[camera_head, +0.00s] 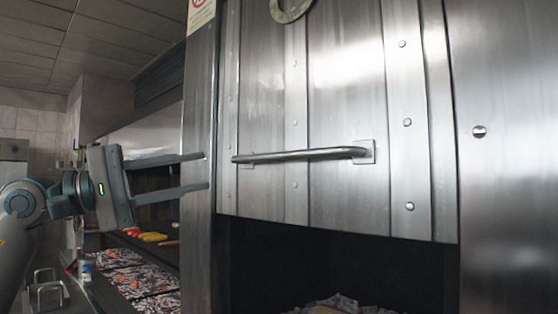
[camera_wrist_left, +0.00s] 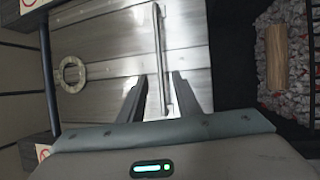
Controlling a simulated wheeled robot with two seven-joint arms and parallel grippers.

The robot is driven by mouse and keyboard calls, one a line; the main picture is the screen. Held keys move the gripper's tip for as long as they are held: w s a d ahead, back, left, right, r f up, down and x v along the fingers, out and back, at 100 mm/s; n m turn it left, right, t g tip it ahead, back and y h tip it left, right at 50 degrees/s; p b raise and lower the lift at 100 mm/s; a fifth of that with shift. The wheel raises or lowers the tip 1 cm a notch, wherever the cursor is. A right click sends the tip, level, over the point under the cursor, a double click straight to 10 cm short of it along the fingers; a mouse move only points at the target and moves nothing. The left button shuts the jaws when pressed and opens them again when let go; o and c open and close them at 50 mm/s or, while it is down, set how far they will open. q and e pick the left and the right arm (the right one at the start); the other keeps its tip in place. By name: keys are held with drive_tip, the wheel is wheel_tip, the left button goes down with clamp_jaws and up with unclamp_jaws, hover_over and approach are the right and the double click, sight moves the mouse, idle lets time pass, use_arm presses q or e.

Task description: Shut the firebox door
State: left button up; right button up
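The firebox door (camera_head: 345,95) is a riveted steel panel in the head view. It is raised, with a dark opening (camera_head: 340,265) below its lower edge. A horizontal bar handle (camera_head: 300,155) crosses its lower part. My left gripper (camera_head: 207,170) is open and empty, left of the handle's left end, fingers pointing right. In the left wrist view the door (camera_wrist_left: 105,60) fills the middle. The handle (camera_wrist_left: 160,50) runs between the two fingers (camera_wrist_left: 158,82) in the picture and looks apart from them. My right gripper is in neither view.
Charred embers (camera_head: 345,304) lie inside the opening; a wooden log (camera_wrist_left: 277,57) on them shows in the wrist view. A steel post (camera_head: 200,110) stands left of the door. Further left are a counter with ember beds (camera_head: 135,280) and yellow and red food (camera_head: 152,237).

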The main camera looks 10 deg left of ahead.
sight(275, 157)
use_arm(q)
drive_tip(key=shift+s+a+r, duration=0.15)
drive_tip(key=shift+a, duration=0.05)
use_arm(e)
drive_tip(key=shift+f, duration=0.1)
use_arm(q)
drive_tip(key=shift+d, duration=0.1)
